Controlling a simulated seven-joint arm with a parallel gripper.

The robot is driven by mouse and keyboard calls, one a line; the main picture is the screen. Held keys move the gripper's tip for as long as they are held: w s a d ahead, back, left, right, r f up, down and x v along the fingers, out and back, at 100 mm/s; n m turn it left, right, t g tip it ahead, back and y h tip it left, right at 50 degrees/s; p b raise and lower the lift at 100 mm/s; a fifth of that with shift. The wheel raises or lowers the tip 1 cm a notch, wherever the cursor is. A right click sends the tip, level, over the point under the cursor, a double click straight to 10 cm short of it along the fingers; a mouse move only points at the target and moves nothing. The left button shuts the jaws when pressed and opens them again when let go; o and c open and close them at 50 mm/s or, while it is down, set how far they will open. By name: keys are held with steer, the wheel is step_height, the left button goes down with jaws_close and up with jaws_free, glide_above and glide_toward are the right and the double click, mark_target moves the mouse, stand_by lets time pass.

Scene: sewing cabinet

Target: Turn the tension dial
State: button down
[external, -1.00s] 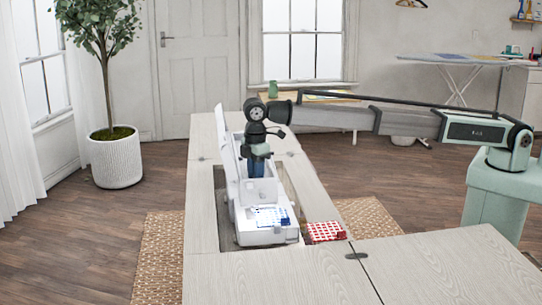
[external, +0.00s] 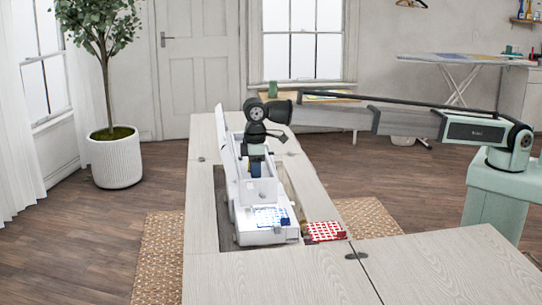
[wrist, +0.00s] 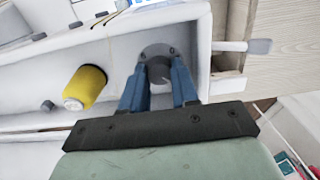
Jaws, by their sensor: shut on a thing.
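The white sewing machine (external: 246,222) stands in the cabinet's opening. In the wrist view its white body (wrist: 40,75) has an open compartment with a grey round dial (wrist: 157,50) in it. My gripper (wrist: 160,80) has its two blue fingers on either side of the dial's grey knob and is shut on it. The far side of the knob and the exact finger contact are hard to see. In the external view my gripper (external: 256,172) reaches down into the machine's top, and the dial is hidden there.
A yellow thread spool (wrist: 88,85) sits left of my fingers inside the machine. A grey lever (wrist: 258,46) sticks out on the right. Blue-patterned fabric (external: 271,216) lies on the machine's bed, and red checked cloth (external: 325,231) beside it. The front tabletop (external: 300,275) is clear.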

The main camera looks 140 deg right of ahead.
steer(key=c, duration=1.1)
jaws_free()
steer(key=shift+r, duration=0.1)
step_height(320, 180, up, 14)
steer(key=shift+f, duration=0.15)
